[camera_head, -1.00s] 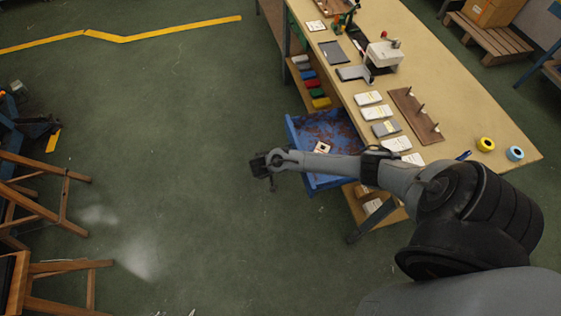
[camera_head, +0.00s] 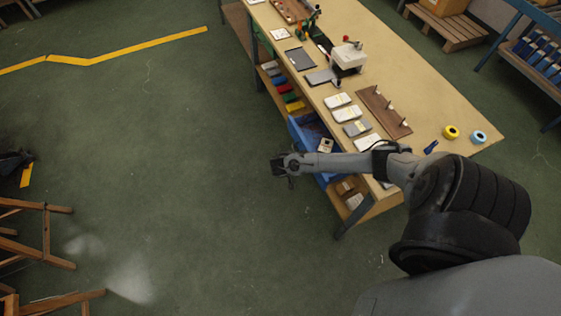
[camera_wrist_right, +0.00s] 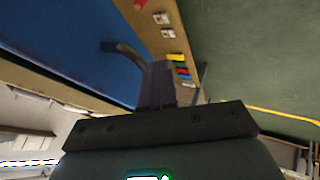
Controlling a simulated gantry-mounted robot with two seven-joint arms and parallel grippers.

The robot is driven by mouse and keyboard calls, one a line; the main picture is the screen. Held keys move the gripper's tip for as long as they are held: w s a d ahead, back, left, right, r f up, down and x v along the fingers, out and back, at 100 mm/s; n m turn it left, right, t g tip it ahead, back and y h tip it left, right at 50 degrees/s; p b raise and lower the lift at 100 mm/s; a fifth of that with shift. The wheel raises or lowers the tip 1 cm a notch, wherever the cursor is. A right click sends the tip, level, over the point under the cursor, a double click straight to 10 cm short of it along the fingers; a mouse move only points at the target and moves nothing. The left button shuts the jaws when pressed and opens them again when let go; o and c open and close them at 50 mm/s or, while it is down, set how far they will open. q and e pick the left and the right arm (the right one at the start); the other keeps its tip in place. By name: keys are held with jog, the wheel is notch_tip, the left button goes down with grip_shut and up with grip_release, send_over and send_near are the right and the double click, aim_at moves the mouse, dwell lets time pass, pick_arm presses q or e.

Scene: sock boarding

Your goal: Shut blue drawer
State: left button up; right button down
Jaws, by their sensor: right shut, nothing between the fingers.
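The blue drawer (camera_head: 297,130) sticks out part way from under the left long side of the workbench in the head view. A small pale item (camera_head: 325,145) shows at its inside edge. My right gripper (camera_head: 280,166) is shut and empty, on the outer side of the drawer front, with my forearm crossing over the drawer. In the right wrist view the blue drawer front (camera_wrist_right: 60,38) fills the upper left, and a dark curved handle (camera_wrist_right: 124,54) lies close to my shut fingers (camera_wrist_right: 157,84). I cannot tell whether they touch. My left gripper is out of view.
The workbench (camera_head: 440,95) carries packets, a brown board with pegs (camera_head: 385,110), and two tape rolls. Coloured bins (camera_head: 285,88) sit on the shelf beside the drawer. Wooden stools (camera_head: 45,235) stand at far left. The green floor between is clear.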

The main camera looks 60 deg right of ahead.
aim_at(324, 148)
jog(key=s+d+p, duration=0.1)
jog(key=s+d, duration=0.1)
jog(key=d, duration=0.1)
jog(key=s+d+p, duration=0.1)
jog(key=s+d, duration=0.2)
jog(key=s+d+p, duration=0.1)
jog(key=s+d, duration=0.1)
jog(key=d, duration=0.1)
jog(key=shift+s+d, duration=0.7)
jog(key=shift+d, duration=0.15)
jog(key=shift+f, duration=0.1)
